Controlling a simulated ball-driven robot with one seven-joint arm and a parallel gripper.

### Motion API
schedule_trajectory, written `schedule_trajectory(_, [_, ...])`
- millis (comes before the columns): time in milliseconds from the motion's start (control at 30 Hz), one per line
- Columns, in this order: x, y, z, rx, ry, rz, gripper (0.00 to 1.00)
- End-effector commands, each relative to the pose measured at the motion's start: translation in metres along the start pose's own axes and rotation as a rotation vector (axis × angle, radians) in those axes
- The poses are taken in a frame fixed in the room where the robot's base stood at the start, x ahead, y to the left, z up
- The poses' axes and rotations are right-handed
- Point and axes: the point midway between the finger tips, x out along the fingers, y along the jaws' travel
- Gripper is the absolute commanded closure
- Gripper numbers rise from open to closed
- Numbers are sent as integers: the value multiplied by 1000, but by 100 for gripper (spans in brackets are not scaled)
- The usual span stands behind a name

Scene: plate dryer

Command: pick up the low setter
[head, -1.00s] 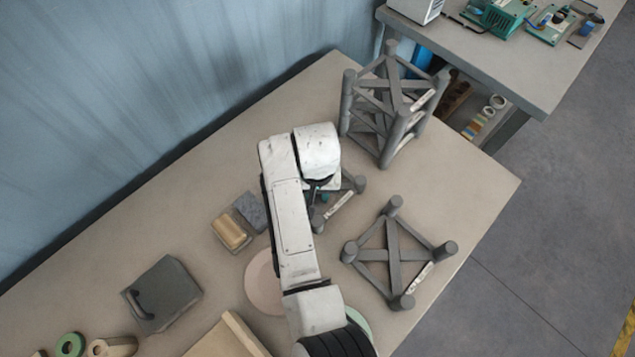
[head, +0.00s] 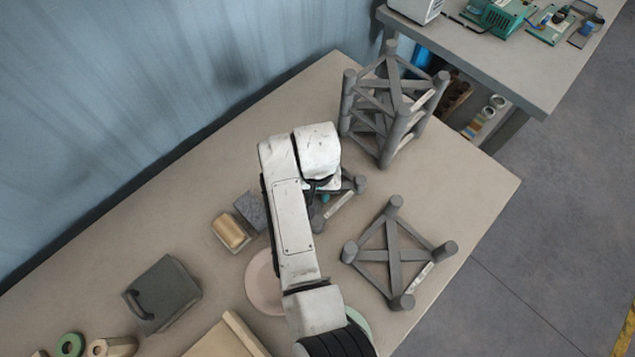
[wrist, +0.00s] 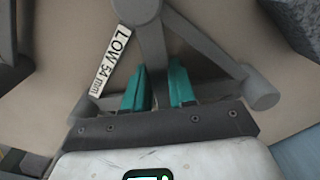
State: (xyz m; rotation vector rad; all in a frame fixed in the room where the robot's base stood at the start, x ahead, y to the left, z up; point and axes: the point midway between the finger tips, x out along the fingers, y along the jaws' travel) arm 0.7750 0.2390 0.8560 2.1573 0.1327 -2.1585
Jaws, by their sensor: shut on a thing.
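The low setter is a grey frame of crossed bars with round legs and a white label reading "LOW 54 mm". In the head view the low setter (head: 360,184) stands partly hidden under my white arm, between the other two setters and the grey block. In the wrist view the setter (wrist: 205,48) fills the upper middle, its label to the left. My gripper (wrist: 159,90) has its teal fingers on either side of one grey bar, shut on it. In the head view only a bit of teal shows. I cannot tell whether the setter is clear of the table.
A tall setter (head: 398,125) stands behind, and another setter (head: 391,240) stands to the right near the table edge. Left are a grey block (head: 250,211), a yellowish block in a tray (head: 231,233), a pink plate (head: 262,285) and a dark handled block (head: 165,293).

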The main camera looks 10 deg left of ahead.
Motion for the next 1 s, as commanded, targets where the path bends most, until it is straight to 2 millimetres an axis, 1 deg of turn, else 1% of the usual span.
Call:
schedule_trajectory(467, [-2,0,-1,0,3,0,100])
schedule_trajectory(633, [-10,0,-1,0,4,-1,100])
schedule_trajectory(767, [-29,0,-2,1,8,-1,100])
schedule_trajectory(1000, [-72,-7,34,-4,8,-1,100])
